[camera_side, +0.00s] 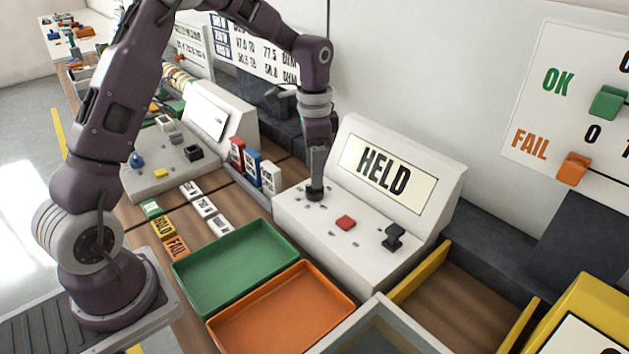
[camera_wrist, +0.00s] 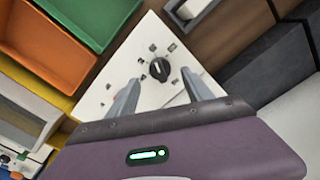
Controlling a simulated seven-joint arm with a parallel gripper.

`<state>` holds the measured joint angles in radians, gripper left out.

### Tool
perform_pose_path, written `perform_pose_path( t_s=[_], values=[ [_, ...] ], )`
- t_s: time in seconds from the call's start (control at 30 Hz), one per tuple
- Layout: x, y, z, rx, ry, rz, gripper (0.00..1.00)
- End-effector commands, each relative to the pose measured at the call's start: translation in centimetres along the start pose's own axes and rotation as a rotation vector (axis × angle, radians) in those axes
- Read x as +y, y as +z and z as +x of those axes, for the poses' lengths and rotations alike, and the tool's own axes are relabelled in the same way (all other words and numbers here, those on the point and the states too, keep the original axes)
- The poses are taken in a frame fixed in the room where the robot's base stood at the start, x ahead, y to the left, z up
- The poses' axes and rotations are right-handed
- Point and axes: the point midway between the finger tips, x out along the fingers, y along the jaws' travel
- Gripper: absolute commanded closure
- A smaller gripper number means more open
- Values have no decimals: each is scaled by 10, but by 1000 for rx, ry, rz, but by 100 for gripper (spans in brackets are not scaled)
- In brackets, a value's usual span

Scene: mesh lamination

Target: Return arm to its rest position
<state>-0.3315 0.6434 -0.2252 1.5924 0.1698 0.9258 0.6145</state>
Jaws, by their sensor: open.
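My arm is stretched out over the white console (camera_side: 300,222) with the sign reading HELD (camera_side: 382,172). My gripper (camera_side: 316,186) points down at the left part of the console's top, close over a dark knob (camera_side: 314,195). In the wrist view my gripper (camera_wrist: 160,77) is open, with its two grey fingers apart. The black round knob (camera_wrist: 159,69) with a white mark shows between the fingertips, with small printed marks around it. Whether the fingers touch the knob I cannot tell.
A red button (camera_side: 346,222) and a black switch (camera_side: 394,237) sit on the same console. A green tray (camera_side: 235,262) and an orange tray (camera_side: 283,316) lie in front, both empty. Red, blue and white boxes (camera_side: 254,166) stand left of my gripper. A wall panel (camera_side: 570,110) is at right.

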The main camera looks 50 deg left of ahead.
Motion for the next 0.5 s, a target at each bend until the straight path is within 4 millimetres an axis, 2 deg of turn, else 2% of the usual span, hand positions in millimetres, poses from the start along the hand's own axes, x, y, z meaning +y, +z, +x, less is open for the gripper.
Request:
perform_pose_path(
  t_s=[0.1,0.43,0.5],
  values=[
    [0,0,-16,2,-1,-1,41],
    [1,0,-21,1,-1,-1,41],
    [8,3,-34,9,-19,-13,41]
  ],
)
